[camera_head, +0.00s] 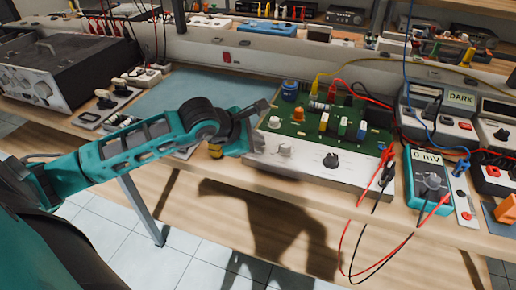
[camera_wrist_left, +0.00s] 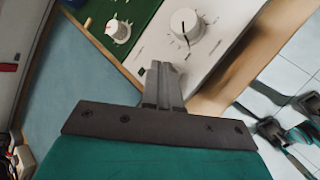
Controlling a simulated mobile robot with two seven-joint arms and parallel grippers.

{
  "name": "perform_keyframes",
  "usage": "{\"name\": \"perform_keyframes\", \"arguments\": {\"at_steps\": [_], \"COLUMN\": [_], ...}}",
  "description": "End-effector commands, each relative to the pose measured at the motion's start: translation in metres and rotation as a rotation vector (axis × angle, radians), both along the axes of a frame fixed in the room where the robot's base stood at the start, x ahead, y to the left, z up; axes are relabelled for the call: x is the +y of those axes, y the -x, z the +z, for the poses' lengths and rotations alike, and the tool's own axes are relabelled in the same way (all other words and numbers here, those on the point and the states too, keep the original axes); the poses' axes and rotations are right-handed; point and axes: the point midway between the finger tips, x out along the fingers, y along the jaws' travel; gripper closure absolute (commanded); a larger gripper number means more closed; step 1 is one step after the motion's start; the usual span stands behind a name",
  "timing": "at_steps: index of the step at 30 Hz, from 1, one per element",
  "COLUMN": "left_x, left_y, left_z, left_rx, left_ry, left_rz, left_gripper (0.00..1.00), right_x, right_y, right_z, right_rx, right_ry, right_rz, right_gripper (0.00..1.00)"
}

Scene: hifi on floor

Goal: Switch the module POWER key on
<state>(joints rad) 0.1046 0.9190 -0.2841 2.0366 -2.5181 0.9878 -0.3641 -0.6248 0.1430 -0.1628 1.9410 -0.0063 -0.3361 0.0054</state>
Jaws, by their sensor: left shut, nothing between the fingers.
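The module (camera_head: 310,173) is a green circuit board with a white sloping front panel, on the wooden bench. My left gripper (camera_head: 259,142) is at the panel's left end, beside the pale knob. In the left wrist view its shut, empty fingers (camera_wrist_left: 163,68) lie over the white panel (camera_wrist_left: 145,50), below the dial knob (camera_wrist_left: 185,23). Whether they touch the panel is unclear. I cannot make out the POWER key; the fingers may hide it. My right gripper is not in view.
A blue multimeter (camera_head: 424,187) reading 0 mV lies to the right, with red and black leads hanging over the bench edge. A meter showing DARK (camera_head: 461,99) stands behind it. A blue-grey mat (camera_head: 200,90) lies left of the module. A large dark instrument (camera_head: 60,65) stands far left.

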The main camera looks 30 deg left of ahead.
Motion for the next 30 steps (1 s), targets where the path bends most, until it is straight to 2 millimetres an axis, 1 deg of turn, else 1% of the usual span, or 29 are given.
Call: {"name": "perform_keyframes", "arguments": {"at_steps": [2, 12, 21, 30], "left_x": [0.0, 0.0, 0.0, 0.0], "left_y": [0.0, 0.0, 0.0, 0.0], "left_z": [-0.003, -0.002, 0.006, 0.008], "left_rx": [-0.001, 0.0, 0.0, 0.0], "left_ry": [0.0, 0.0, 0.0, 0.0], "left_rz": [0.001, 0.0, 0.0, 0.0], "left_gripper": [1.0, 1.0, 1.0, 1.0], "right_x": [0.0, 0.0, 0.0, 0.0], "right_y": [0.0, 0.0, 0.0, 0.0], "right_z": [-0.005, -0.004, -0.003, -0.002], "right_rx": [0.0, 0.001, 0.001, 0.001], "right_ry": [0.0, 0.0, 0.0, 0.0], "right_rz": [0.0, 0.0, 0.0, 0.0], "right_gripper": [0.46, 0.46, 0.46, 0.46]}}
